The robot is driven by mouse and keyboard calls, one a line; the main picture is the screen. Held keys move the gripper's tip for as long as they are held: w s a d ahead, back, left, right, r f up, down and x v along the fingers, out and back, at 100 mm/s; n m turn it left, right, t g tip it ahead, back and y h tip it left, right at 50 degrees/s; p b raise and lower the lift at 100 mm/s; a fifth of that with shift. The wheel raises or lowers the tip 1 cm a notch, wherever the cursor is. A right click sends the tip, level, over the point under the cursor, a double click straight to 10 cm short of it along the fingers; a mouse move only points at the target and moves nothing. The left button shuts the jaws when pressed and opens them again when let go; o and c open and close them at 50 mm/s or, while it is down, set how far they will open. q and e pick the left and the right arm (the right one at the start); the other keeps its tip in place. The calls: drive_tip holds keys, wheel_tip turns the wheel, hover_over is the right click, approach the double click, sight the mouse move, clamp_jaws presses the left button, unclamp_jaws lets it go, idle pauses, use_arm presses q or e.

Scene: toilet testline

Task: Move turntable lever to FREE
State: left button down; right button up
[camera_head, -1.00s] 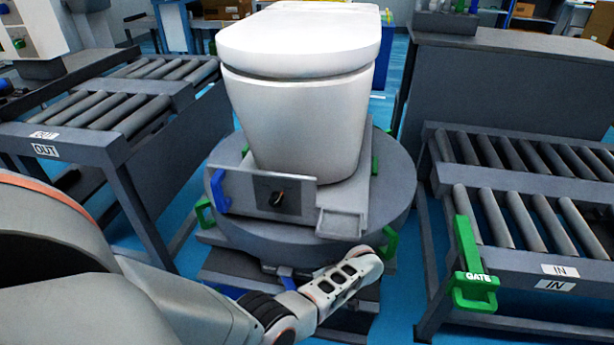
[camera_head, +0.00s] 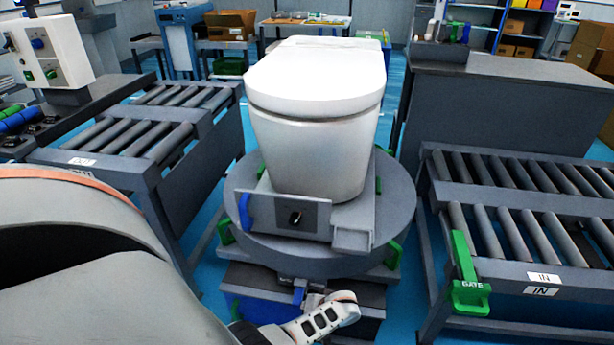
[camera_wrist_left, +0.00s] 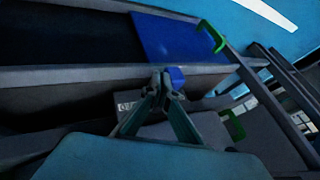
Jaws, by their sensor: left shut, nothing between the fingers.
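The turntable (camera_head: 399,222) is a round grey disc with green handles, bearing a white toilet (camera_head: 315,140). In the left wrist view a blue block (camera_wrist_left: 177,76), seemingly the lever's end, shows just beyond the fingertips. My left gripper (camera_wrist_left: 163,82) is shut and empty, close to that block; I cannot tell whether they touch. A pale label (camera_wrist_left: 126,105) beside the fingers is partly hidden and unreadable. My right gripper is not in view.
A roller conveyor (camera_head: 541,268) marked IN, with a green GATE handle (camera_head: 466,275), stands right of the turntable. Another roller conveyor (camera_head: 139,176) stands at left. A blue handle (camera_head: 245,212) sits on the fixture plate in front of the toilet. Blue floor shows between them.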

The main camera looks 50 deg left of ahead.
sight(293, 305)
use_arm(q)
drive_tip(key=s+a+m+t+p, duration=0.1)
drive_tip(key=m, duration=0.1)
drive_tip(key=s+a+m+t+h+p, duration=0.1)
drive_tip(key=s+a+m+p, duration=0.1)
drive_tip(key=m, duration=0.1)
drive_tip(key=shift+r+t, duration=0.15)
drive_tip(key=shift+t, duration=0.25)
drive_tip(key=shift+s+a+m, duration=0.1)
drive_tip(key=shift+m, duration=0.2)
drive_tip(key=shift+s+a, duration=0.15)
drive_tip(key=shift+a, duration=0.2)
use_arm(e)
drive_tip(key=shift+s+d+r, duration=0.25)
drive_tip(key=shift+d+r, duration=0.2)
use_arm(q)
drive_tip(key=shift+s+a, duration=0.1)
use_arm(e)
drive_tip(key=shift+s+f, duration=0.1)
use_arm(q)
drive_tip(key=shift+f, duration=0.2)
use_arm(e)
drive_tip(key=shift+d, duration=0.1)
